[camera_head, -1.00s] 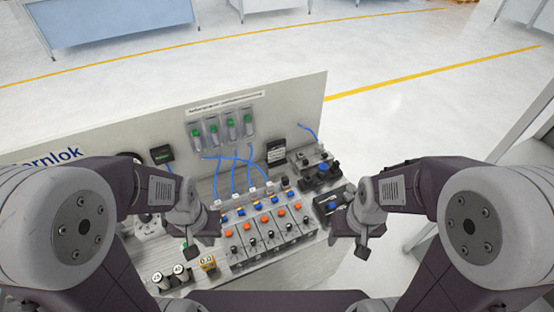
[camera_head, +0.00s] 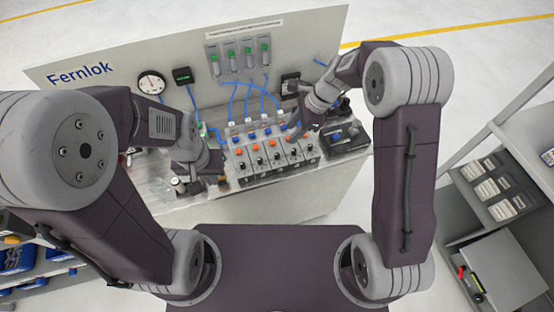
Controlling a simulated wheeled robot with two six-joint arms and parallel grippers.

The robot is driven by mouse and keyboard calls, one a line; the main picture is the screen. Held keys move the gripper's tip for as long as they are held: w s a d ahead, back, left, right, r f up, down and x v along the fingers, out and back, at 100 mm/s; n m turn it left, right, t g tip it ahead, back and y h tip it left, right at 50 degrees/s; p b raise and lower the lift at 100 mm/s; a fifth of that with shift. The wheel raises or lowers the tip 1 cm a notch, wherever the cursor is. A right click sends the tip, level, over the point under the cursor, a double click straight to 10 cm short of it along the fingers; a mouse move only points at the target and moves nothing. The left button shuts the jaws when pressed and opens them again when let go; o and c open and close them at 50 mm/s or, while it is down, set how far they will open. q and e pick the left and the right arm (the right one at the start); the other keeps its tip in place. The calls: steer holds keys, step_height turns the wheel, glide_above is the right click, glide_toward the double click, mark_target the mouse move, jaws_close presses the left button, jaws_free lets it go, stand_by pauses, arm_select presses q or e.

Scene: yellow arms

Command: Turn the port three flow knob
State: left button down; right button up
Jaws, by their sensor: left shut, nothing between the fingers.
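A bank of valve blocks (camera_head: 272,155) stands on the bench. It has orange buttons, blue fittings behind them and black knobs in front. Four-tube flow meters (camera_head: 238,60) with green tops are mounted on the back panel, and blue hoses (camera_head: 250,95) run down from them to the bank. I cannot read the port labels, so I cannot tell which knob is port three. My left gripper (camera_head: 216,172) is shut and empty, just left of the bank. My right gripper (camera_head: 296,132) is over the right end of the bank and hides part of it; its fingers are too small to judge.
A round gauge (camera_head: 151,83) and a black display (camera_head: 183,75) are on the left of the panel (camera_head: 110,75). Black fittings on a dark tray (camera_head: 346,140) stand right of the bank. A grey shelf unit (camera_head: 490,200) is at the far right. Floor beyond the panel is clear.

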mark_target(277, 154)
steer(key=shift+g, duration=0.5)
steer(key=p+x, duration=0.1)
steer(key=x, duration=1)
steer(key=shift+s+f, duration=0.1)
steer(key=shift+f, duration=0.2)
steer(key=shift+a+f, duration=0.1)
steer(key=shift+f, duration=0.35)
steer(key=shift+r, duration=0.1)
jaws_close()
